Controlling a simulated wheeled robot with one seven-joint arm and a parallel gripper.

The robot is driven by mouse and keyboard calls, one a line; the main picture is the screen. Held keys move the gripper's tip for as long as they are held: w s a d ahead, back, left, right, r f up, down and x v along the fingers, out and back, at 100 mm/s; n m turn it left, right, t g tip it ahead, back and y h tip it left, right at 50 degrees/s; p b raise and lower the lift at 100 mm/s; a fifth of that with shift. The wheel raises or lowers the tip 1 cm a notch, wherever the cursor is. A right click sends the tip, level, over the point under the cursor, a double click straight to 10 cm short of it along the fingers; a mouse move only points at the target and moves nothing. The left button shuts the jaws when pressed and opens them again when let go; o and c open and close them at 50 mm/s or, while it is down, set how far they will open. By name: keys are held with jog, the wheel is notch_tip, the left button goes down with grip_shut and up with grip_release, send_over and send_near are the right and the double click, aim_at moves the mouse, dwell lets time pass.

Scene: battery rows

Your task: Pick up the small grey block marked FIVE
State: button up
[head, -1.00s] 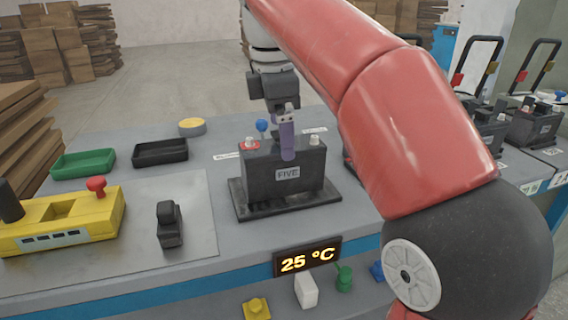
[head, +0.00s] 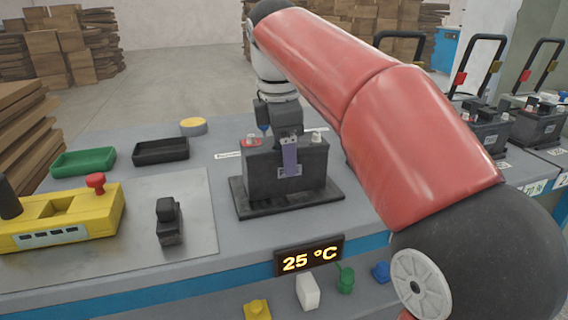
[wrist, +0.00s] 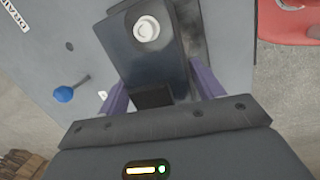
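The block marked FIVE is a dark grey, battery-like box (head: 258,176) with a red post on its top left and a pale post on its top right. It stands upright on a black base plate (head: 318,200). My gripper (head: 288,155) points down over its middle. One purple finger hangs in front of the front face and hides most of the label. In the wrist view my gripper (wrist: 160,92) has a finger on each side of the dark box (wrist: 150,65), with gaps seeming to show. It looks open; the far finger is hidden in the head view.
Left are a green tray (head: 84,162), a black tray (head: 160,151), a yellow box (head: 60,220) and a small black block (head: 168,222). A 25 °C display (head: 308,256) is at the bench front. Other batteries (head: 535,122) stand at right. My arm hides the right of the bench.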

grip_shut()
jog(key=shift+r, duration=0.1)
jog(key=shift+r, duration=0.15)
